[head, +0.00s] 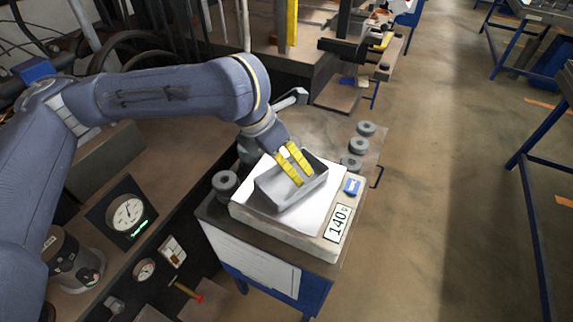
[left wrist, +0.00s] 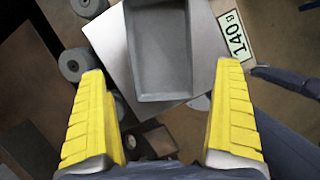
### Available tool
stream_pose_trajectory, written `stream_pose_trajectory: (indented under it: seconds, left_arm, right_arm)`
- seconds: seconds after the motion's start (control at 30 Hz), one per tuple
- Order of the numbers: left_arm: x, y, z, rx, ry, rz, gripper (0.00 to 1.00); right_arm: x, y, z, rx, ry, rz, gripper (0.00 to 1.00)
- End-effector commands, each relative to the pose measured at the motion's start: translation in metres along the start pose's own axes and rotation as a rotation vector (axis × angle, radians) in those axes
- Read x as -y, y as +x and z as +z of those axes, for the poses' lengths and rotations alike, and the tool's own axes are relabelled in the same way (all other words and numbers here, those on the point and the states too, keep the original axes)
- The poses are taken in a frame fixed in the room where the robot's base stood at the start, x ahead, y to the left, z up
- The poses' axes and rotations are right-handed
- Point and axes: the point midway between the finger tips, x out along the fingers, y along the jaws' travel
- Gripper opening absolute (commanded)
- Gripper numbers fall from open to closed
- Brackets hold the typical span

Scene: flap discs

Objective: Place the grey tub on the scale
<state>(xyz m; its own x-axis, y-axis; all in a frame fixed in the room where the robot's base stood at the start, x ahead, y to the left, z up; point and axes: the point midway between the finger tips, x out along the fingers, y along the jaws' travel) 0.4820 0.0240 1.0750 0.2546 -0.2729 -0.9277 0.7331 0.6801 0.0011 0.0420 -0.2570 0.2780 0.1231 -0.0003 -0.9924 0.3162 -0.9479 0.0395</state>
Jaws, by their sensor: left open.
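The grey tub (head: 279,193) is an open-topped rectangular box. It sits upright on the white plate of the scale (head: 325,205), turned at an angle to the plate. The display (head: 338,222) reads 140 g. The tub also shows in the left wrist view (left wrist: 163,50), with its inside empty. My left gripper (head: 304,179) reaches down over the tub from behind. In the left wrist view its yellow fingers (left wrist: 163,70) are wide apart, with nothing held between them and the tub beyond. My right gripper is not in view.
Several grey discs stand near the scale: one at its left (head: 225,183) and a row behind it at the right (head: 359,145). A dial gauge (head: 127,213) is on the bench at left. Open floor (head: 430,200) lies to the right.

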Motion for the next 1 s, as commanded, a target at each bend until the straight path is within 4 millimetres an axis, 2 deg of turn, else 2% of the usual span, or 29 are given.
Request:
stream_pose_trajectory:
  seconds: [0.1, 0.3, 1.0]
  left_arm:
    - [0.0, -0.013, 0.0, 0.001, 0.001, 0.002, 1.0]
    - [0.0, -0.026, 0.0, 0.0, 0.0, 0.0, 1.0]
    - [0.001, -0.03, 0.0, -0.001, 0.0, -0.001, 1.0]
  right_arm:
    - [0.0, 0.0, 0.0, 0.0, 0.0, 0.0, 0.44]
    - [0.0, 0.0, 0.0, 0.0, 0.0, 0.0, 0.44]
    - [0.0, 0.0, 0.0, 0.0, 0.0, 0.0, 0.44]
